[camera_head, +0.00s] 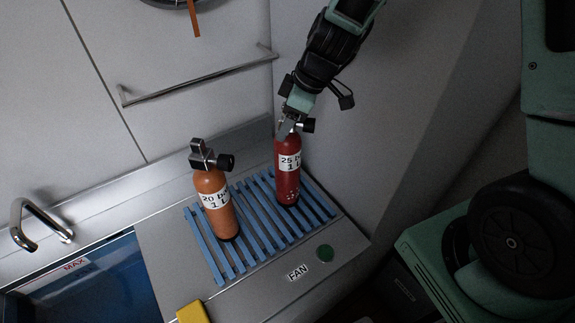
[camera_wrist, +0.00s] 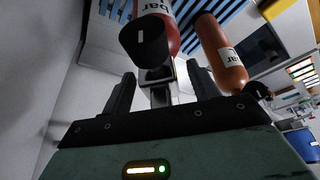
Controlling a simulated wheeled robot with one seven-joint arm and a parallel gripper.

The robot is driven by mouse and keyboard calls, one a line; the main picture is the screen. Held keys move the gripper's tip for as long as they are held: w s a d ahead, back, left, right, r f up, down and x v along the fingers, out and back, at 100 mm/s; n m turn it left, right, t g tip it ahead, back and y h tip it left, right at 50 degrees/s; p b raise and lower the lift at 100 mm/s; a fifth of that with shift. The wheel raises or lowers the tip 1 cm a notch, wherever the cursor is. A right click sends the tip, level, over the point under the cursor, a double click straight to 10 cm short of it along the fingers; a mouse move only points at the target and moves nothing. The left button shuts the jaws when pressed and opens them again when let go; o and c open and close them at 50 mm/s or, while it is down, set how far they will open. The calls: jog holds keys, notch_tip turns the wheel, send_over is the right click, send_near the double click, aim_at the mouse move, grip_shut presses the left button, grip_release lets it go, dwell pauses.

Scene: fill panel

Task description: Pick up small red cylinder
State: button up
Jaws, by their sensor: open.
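The small red cylinder (camera_head: 288,178) stands upright on a blue slatted rack, with a white label and a black valve knob at its top. My gripper (camera_head: 291,119) is right at the cylinder's valve, coming from above. In the wrist view, my open gripper (camera_wrist: 158,98) has its two dark fingers on either side of the metal valve stem, and the red cylinder (camera_wrist: 165,12) lies beyond, partly hidden by its black knob. Whether the fingers touch the valve cannot be told.
An orange cylinder (camera_head: 215,203) stands left of the red one on the blue rack (camera_head: 262,236). A wall rises close behind and right. A handrail (camera_head: 195,80) is on the back wall.

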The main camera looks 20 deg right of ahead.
grip_shut()
dwell(1.4)
jog(key=shift+w+r, duration=0.15)
